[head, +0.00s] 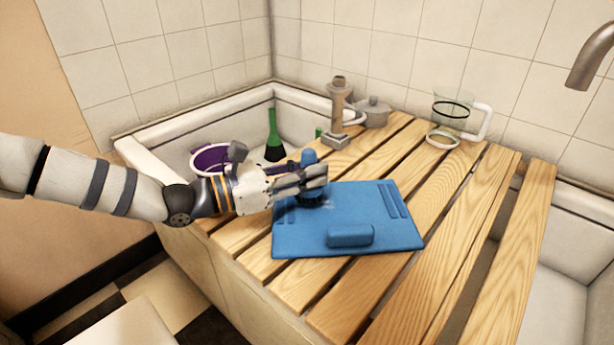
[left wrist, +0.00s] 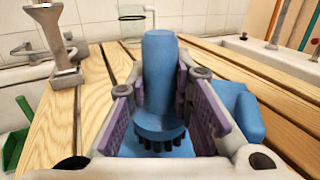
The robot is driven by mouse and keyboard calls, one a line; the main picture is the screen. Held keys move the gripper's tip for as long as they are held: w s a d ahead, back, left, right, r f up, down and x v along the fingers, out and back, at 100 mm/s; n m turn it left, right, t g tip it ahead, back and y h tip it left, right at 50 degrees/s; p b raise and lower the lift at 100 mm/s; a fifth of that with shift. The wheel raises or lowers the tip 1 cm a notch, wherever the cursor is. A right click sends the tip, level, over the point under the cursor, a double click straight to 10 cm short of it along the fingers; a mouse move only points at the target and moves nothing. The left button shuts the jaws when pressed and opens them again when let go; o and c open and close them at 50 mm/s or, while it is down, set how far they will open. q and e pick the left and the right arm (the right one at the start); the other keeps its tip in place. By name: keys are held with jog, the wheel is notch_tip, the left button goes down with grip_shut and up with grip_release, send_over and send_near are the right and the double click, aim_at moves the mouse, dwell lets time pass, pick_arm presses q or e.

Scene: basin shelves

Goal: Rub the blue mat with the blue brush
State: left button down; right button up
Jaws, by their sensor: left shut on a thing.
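The blue mat (head: 362,211) lies flat on the wooden slats, with raised ridges at its far right and a raised blue block (head: 350,236) near its front edge. My left gripper (head: 318,174) is over the mat's far left part, shut on the blue brush (head: 309,158). In the left wrist view the brush (left wrist: 159,75) stands upright between the purple-padded fingers, its dark bristles pointing down. In the head view the bristles are low at the mat's surface; whether they touch it I cannot tell for certain. My right gripper is not in view.
A tap (head: 592,58) hangs at the right.

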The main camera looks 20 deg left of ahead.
aim_at(310, 151)
pick_arm(q)
jog(key=shift+d+r, duration=0.1)
jog(key=shift+r, duration=0.45)
jog(key=shift+r+p, duration=1.95)
jog(key=shift+r, duration=0.4)
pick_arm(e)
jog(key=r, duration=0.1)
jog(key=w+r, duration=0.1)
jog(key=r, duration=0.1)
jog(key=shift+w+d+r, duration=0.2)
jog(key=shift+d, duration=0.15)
pick_arm(q)
jog(key=shift+f, duration=0.1)
